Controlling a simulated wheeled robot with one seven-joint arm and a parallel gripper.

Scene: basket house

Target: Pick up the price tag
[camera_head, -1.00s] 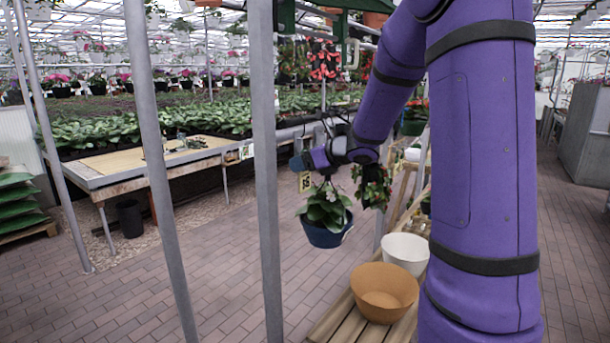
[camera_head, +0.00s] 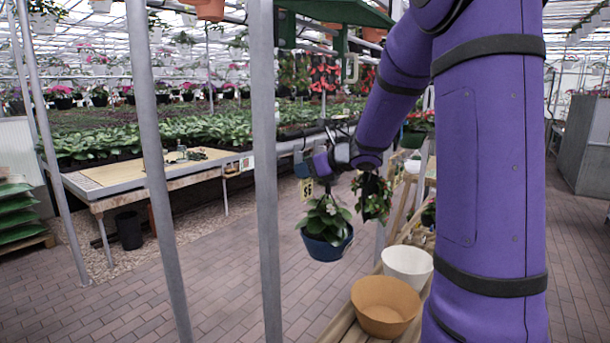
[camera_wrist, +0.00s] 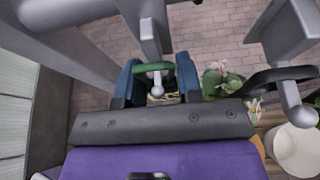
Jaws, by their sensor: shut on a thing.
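The price tag (camera_head: 308,190) is a small yellow card with dark marks, in the head view left of centre. It hangs right under the tip of my gripper (camera_head: 303,168), just above a leafy plant in a blue pot (camera_head: 327,247). My gripper is shut on the tag. In the wrist view the blue fingers of my gripper (camera_wrist: 157,80) stand on either side of a green bar with a pale round knob. Only a small yellowish bit, perhaps the tag, shows below them.
Grey metal posts (camera_head: 265,200) stand left of my arm. Another hanging plant (camera_head: 373,197) is right of the blue pot. A tan bowl (camera_head: 385,306) and a white bowl (camera_head: 408,264) sit on a wooden slatted bench below.

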